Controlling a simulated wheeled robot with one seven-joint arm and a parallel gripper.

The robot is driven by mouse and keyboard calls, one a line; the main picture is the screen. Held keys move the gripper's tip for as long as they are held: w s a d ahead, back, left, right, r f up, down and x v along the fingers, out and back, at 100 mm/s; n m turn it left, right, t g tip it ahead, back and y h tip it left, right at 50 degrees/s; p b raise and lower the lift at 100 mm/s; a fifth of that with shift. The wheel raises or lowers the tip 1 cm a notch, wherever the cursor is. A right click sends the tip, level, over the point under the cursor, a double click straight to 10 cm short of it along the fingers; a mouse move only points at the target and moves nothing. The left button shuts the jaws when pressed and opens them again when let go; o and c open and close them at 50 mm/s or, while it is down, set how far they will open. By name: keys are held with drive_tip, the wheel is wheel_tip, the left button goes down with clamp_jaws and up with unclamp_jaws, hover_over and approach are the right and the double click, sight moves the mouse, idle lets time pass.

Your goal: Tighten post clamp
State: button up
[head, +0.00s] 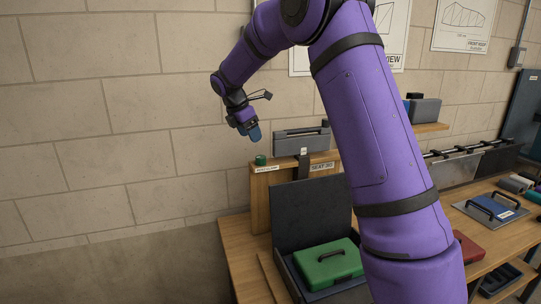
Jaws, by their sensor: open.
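A small green knob (261,160) sits on top of a wooden upright (259,205) at the back left of the bench. A white label is on the upright's front just below the knob; its print is too small to read surely. I take this knob to be the post clamp. My gripper (254,134) hangs above and slightly left of the knob, apart from it, with its blue fingertips pointing down. It is open, and I see nothing held in it. The gap between the fingers is hard to make out at this size.
An open dark box (308,222) holds a green case (328,263) below. A blue-topped tray (492,208) lies at right. My purple arm hides the bench's middle. Bare wall is at left.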

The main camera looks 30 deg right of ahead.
sight(261, 157)
drive_tip(key=x, duration=1)
drive_tip(key=shift+r, duration=0.1)
drive_tip(key=c, duration=0.9)
